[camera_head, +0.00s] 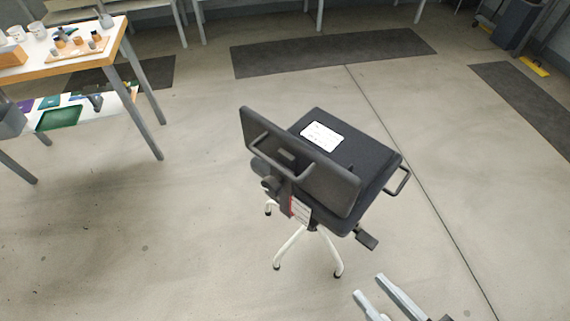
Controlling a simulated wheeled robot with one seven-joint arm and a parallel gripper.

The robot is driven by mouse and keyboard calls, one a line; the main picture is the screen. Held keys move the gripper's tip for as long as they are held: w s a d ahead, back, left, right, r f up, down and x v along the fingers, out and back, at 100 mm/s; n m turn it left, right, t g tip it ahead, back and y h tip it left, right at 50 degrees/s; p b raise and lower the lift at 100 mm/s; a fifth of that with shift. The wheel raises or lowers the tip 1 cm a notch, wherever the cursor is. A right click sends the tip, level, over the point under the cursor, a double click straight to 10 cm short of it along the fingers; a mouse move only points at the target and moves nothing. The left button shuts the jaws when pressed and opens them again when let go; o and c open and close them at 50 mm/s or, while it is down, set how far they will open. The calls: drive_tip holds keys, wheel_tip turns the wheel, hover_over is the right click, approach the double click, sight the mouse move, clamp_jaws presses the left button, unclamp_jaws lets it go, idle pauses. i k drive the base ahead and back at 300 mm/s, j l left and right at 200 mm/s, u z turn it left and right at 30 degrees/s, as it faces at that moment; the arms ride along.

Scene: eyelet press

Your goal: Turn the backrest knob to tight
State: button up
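A dark office chair stands on the floor in the middle of the head view. Its backrest (325,184) faces me, with a handle loop on its rear. A dark knob-like part (268,185) sits low on the left of the backrest's rear, by the upright support (285,197). It is small and dark, so I cannot read whether it is tight or loose. My gripper (369,285) is at the bottom edge, right of centre. Its two pale fingers are apart with nothing between them. It is well clear of the chair and the knob.
The chair has a black seat (365,150) with a white paper, a side loop (398,180), a paddle (367,239) at lower right and pale legs (290,246). A workbench (75,62) with small items stands at upper left. Floor around the chair is clear; dark mats (335,52) lie behind.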

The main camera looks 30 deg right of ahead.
sight(272, 185)
drive_tip(key=i+j+u, duration=0.15)
drive_tip(key=j, duration=0.25)
drive_tip(key=i+j+u, duration=0.15)
drive_tip(key=j, duration=0.25)
drive_tip(key=i+j+u, duration=0.15)
drive_tip(key=j, duration=0.25)
